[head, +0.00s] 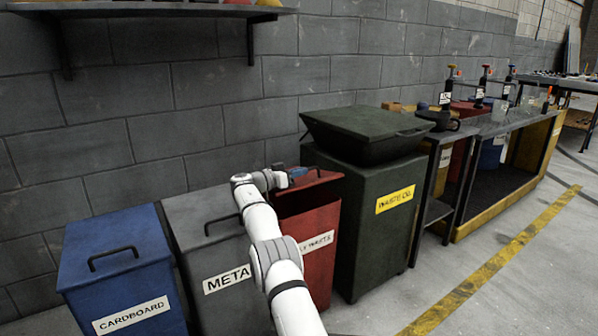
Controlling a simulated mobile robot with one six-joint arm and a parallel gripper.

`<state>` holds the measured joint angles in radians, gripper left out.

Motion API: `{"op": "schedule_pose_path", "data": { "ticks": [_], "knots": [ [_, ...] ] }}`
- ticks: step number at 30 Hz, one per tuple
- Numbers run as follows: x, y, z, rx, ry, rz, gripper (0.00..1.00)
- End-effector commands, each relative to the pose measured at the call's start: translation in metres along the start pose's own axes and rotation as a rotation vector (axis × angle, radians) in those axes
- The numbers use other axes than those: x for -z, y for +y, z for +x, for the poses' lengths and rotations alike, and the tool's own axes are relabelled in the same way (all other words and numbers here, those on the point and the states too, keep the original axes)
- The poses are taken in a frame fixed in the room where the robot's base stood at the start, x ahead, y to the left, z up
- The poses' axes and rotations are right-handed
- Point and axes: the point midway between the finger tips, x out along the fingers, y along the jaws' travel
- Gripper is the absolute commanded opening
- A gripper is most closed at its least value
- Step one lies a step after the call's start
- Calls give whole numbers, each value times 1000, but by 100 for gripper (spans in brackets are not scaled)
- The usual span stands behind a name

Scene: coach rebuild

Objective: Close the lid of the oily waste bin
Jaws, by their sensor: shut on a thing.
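The oily waste bin (318,215) is the red bin in the middle of the head view, with a white label partly hidden by my arm. Its red lid (322,180) shows at the top, close to level. My gripper (301,173) is at the lid's upper side, towards the wall, and is shut on what appears to be the lid's handle. The handle and the fingertips are too small and too covered to see clearly.
A grey metal bin (225,255) and a blue cardboard bin (118,270) stand to the left. A dark green waste oil bin (365,225) stands close on the right, with workbenches (480,130) beyond. A wall shelf (150,8) hangs above. The floor at right is clear.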

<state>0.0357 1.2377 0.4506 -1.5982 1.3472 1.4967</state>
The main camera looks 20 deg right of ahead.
Motion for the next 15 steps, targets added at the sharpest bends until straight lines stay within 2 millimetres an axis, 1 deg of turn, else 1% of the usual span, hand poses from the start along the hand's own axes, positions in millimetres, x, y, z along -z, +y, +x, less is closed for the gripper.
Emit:
{"op": "schedule_pose_path", "data": {
  "ticks": [8, 9, 15],
  "knots": [
    [0, 1, 1, -3, -1, 1, 0],
    [0, 1, 1, -3, -1, 1, 12],
    [1, 1, 0, -2, 0, 1, 28]
  ]
}}
